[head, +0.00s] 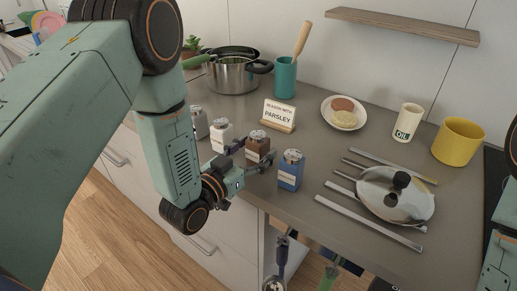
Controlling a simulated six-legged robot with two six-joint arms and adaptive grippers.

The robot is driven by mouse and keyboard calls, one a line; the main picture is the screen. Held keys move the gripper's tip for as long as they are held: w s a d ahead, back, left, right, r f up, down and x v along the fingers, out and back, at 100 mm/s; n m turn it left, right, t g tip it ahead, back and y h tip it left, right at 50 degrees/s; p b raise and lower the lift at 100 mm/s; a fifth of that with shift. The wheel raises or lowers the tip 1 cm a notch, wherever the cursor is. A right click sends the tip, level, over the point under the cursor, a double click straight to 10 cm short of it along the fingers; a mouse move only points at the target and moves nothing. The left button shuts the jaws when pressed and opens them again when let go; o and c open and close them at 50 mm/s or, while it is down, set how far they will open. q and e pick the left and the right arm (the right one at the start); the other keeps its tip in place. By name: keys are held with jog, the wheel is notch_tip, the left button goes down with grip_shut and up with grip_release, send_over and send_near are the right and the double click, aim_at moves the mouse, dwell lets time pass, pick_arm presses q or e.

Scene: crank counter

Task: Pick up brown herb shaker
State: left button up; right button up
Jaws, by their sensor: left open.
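The brown herb shaker (257,141) stands upright on the grey counter, in a row of shakers near the front edge. It has a grey cap, and its lower part is partly hidden by my gripper. My left gripper (262,162) is open, with its fingers in front of the lower part of the brown shaker. I cannot tell whether they touch it. A small sign (279,115) behind the shaker reads "Season with parsley". My right gripper is not in view; only part of my right arm shows at the right edge.
A white shaker (221,133) stands left of the brown one and a blue shaker (291,170) stands to its right.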

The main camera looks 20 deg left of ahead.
pick_arm(q)
jog(key=shift+x, duration=1)
jog(key=shift+s+a+r, duration=0.15)
jog(key=shift+s, duration=0.2)
jog(key=shift+w+f, duration=0.25)
jog(key=shift+w, duration=0.15)
jog(key=c, duration=0.4)
jog(key=shift+s+r, duration=0.2)
jog(key=shift+s, duration=0.1)
jog(key=c, duration=0.7)
jog(key=shift+w+f, duration=0.1)
jog(key=shift+w, duration=0.15)
jog(key=shift+c, duration=1.1)
